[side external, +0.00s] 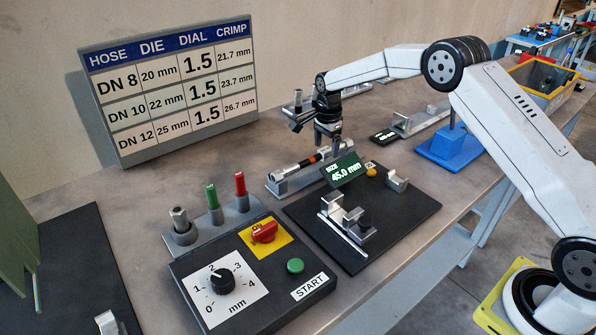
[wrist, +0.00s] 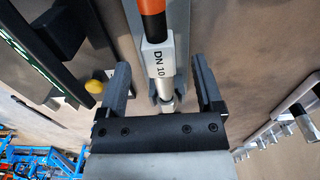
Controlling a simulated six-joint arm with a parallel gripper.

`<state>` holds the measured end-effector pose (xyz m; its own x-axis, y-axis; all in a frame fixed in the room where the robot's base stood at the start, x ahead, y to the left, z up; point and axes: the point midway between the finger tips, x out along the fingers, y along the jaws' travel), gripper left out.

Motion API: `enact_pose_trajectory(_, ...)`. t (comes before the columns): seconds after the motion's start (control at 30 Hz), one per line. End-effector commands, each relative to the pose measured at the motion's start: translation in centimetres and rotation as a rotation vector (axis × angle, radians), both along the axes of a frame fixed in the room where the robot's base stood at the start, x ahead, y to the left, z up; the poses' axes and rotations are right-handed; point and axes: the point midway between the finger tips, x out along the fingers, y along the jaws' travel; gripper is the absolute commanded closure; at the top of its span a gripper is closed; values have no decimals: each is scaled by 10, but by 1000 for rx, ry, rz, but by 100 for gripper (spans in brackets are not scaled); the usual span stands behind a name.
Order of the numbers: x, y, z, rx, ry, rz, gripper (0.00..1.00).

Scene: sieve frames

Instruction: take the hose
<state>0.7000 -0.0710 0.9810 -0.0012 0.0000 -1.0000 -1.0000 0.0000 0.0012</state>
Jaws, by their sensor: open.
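The hose (side external: 313,159) lies on a grey cradle (side external: 283,185) behind the black plate. It is dark with an orange band. In the wrist view the hose (wrist: 158,62) shows its orange band, a pale sleeve marked "DN 10" and a silver end. My gripper (side external: 327,146) is above the hose, pointing down. In the wrist view the open jaws of my gripper (wrist: 160,75) stand on either side of the sleeve and silver end, with a gap on both sides. The far end of the hose is out of the wrist view.
A display (side external: 346,170) reading 45.0 mm stands close in front of my gripper, by a black measuring plate (side external: 410,215). A control box (side external: 250,270) with dial and START button is in front. A size chart (side external: 170,85) stands behind. A blue stand (side external: 450,150) is right.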

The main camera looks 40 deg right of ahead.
Motion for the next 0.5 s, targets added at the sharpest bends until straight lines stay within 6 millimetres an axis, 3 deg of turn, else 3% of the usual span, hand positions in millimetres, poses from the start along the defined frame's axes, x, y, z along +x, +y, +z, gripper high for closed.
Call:
enact_pose_trajectory(0.2,0,0,-17,1,-1,1,16)
enact_pose_trajectory(0.5,0,0,-18,1,-2,1,16)
